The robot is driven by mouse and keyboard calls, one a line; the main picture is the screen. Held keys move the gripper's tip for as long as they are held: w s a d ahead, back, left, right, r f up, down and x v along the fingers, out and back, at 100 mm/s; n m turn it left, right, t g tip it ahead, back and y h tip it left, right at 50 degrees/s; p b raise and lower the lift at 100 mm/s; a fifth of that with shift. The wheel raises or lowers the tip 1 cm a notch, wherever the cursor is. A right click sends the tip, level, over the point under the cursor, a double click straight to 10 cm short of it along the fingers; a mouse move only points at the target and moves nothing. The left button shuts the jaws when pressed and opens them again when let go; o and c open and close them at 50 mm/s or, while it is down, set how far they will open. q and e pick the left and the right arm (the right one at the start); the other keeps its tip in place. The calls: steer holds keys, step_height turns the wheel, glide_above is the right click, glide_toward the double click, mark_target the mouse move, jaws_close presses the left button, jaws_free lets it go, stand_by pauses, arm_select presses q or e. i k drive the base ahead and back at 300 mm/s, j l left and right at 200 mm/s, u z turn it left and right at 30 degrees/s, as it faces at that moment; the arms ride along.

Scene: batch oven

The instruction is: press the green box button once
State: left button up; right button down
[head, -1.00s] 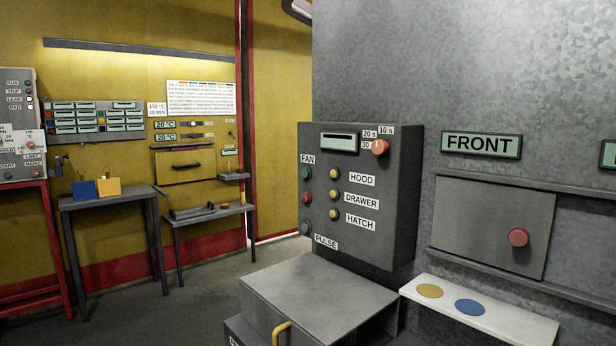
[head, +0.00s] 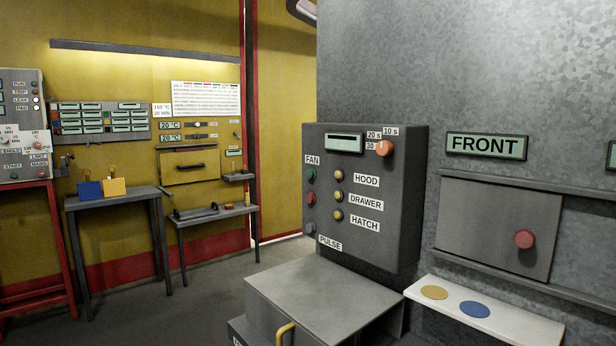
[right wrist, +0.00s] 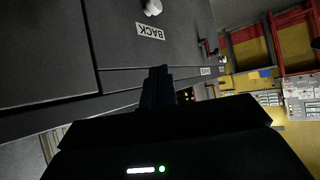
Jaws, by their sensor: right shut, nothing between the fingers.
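A grey control box (head: 365,255) stands right of centre in the head view, with a dark display at its top. A green button (head: 311,175) sits at its left side under the FAN label (head: 312,160). A red button (head: 311,198) is right below the green one. My right gripper (right wrist: 158,72) shows in the right wrist view with its fingers together and nothing between them. It is beside a dark grey surface marked BACK, and I cannot tell its distance from the green button. Neither gripper shows in the head view.
Yellow HOOD, DRAWER and HATCH buttons (head: 338,195) and an orange knob (head: 384,148) share the box. A grey drawer unit (head: 320,290) juts out below it. A white shelf (head: 520,325) is at right. Open floor (head: 190,310) lies left, before two tables.

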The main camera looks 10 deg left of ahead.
mark_target(311, 173)
steer(key=z, duration=0.35)
steer(key=j+z, duration=0.9)
steer(key=z, duration=0.15)
steer(key=j+z, duration=0.1)
steer(key=j, duration=0.25)
steer(key=k+j+z, duration=0.15)
steer(key=j, duration=0.2)
steer(key=k+j+z, duration=0.1)
steer(key=j, duration=0.25)
steer(key=k+j, duration=0.15)
steer(key=j, duration=0.25)
steer(key=k+j, duration=0.15)
steer(key=j, duration=0.25)
